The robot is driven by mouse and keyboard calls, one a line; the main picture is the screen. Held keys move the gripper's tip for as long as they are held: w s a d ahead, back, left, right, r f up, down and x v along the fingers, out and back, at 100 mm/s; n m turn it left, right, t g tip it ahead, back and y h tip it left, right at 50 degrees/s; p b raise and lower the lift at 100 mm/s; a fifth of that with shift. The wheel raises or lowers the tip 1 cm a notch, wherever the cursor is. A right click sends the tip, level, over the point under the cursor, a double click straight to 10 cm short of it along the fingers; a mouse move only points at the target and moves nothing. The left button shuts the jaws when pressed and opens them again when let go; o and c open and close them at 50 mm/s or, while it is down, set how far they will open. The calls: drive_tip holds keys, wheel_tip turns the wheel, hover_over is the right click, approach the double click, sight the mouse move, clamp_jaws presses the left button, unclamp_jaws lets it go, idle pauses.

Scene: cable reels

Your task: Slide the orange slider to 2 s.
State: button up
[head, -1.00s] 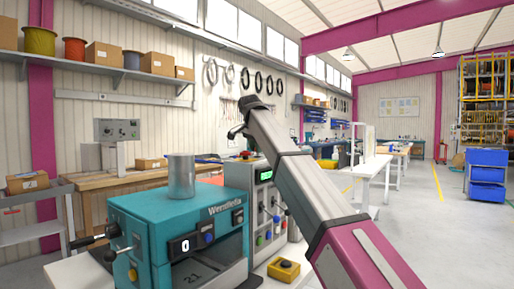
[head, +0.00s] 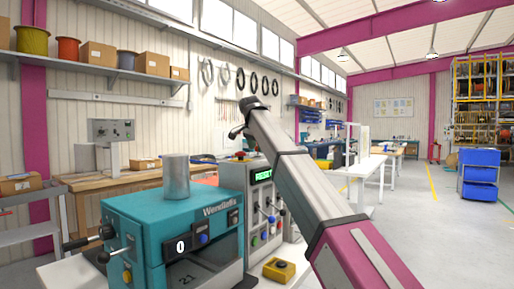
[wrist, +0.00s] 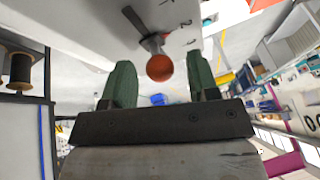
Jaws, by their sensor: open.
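The orange slider knob (wrist: 160,67) is a round ball on a grey metal stem that comes out of a pale panel (wrist: 75,25) in the wrist view. My gripper (wrist: 162,61) is open, with one green finger on each side of the knob and a gap on both sides. The knob lies between the fingertips, nearer the middle. In the head view my gripper (head: 238,131) is above the grey control box (head: 263,190); I cannot make out the orange knob there.
The control box has a lit green display and several coloured levers. A teal machine (head: 130,215) with a metal cylinder (head: 176,178) on top stands to its left. Open floor (head: 440,240) lies to the right.

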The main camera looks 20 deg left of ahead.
drive_tip(key=v, duration=1)
drive_tip(key=shift+r, duration=0.3)
drive_tip(key=shift+s, duration=0.15)
